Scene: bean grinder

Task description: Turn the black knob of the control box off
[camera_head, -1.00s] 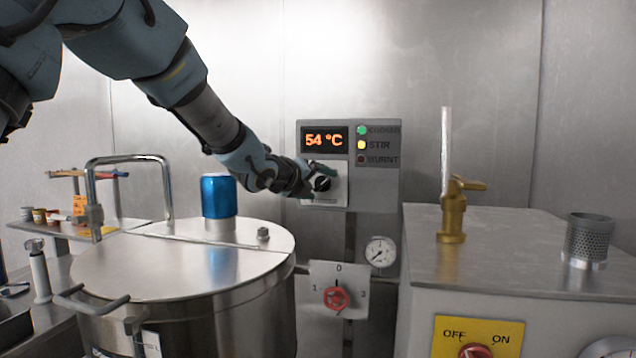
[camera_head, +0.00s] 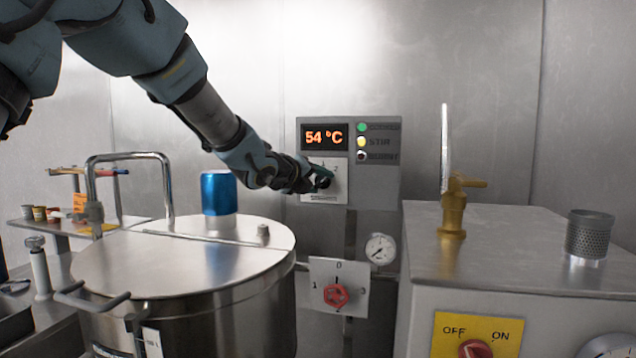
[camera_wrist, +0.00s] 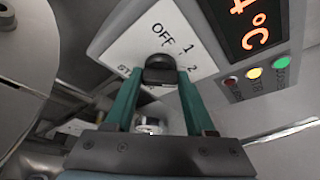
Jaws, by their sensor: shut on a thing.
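The control box (camera_head: 379,187) is a grey panel on the back wall with an orange 54 °C display (camera_head: 324,138). A white plate on it holds the black knob (camera_wrist: 160,70), and the wrist view shows the marks OFF, 1 and 2 around the knob. My gripper (camera_head: 322,177) is at the knob, with its two green fingers on either side of it, shut on it. In the head view my gripper hides most of the knob. The exact direction of the knob's pointer is hard to tell.
A large steel pot (camera_head: 180,265) with a blue-capped motor (camera_head: 218,194) stands below my arm. A red knob (camera_head: 336,296) and a gauge (camera_head: 380,249) are below the box. A steel cabinet with a brass valve (camera_head: 452,212) stands at right.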

